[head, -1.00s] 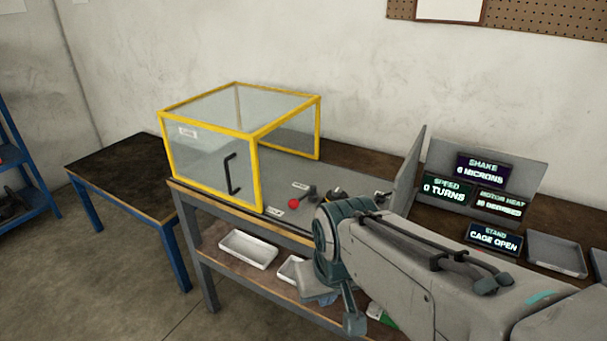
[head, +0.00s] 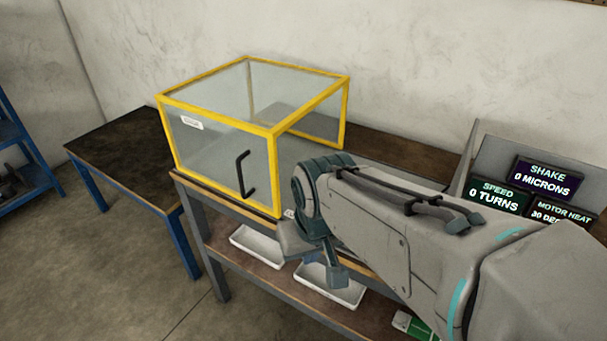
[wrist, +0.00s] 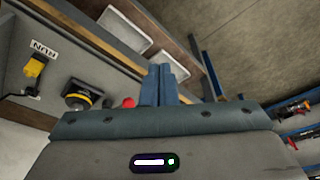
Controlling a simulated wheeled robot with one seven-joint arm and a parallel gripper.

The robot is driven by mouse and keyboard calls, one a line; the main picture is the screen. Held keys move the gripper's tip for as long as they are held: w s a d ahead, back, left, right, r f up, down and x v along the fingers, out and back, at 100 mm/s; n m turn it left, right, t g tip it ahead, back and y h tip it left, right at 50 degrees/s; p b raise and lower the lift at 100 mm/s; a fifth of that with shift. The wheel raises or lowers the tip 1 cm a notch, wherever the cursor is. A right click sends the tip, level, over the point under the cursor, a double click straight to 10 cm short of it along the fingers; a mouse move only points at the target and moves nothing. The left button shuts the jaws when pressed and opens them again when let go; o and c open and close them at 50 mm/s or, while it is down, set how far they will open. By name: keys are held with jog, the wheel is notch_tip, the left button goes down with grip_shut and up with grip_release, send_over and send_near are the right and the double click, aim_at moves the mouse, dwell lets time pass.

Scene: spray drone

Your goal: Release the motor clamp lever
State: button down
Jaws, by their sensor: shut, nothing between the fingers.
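The red ball knob (wrist: 129,102) of the clamp lever shows in the wrist view, just left of my gripper's fingers and partly hidden behind my gripper's body. The rest of the lever cannot be made out. My gripper (wrist: 158,72) has its two blue fingers pressed together with nothing between them. I cannot tell whether a finger touches the knob. A black round part with a yellowish top (wrist: 80,95), perhaps the motor, stands left of the knob. In the head view my arm hides the lever and this part.
A yellow-framed clear cage (head: 225,135) stands on the bench left of my arm. A yellow switch (wrist: 34,68) by a RUN label (wrist: 44,47) is on the bench top. White trays (head: 257,247) lie on the lower shelf. Display panels (head: 547,177) stand at right. A dark table (head: 125,140) is at left.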

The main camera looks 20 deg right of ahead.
jog(key=w+d+f+m+t+y+p, duration=0.1)
jog(key=w+d+m+t+y+p, duration=0.1)
jog(key=w+d+m, duration=0.4)
jog(key=w+d+f+m+t+y+p, duration=0.1)
jog(key=w+d+m+t+p, duration=0.1)
jog(key=w+d+m, duration=0.4)
jog(key=d, duration=0.5)
jog(key=shift+w+f+y, duration=0.15)
jog(key=shift+w+y, duration=0.1)
jog(key=shift+y, duration=0.15)
jog(key=x, duration=1)
jog(key=shift+w, duration=0.15)
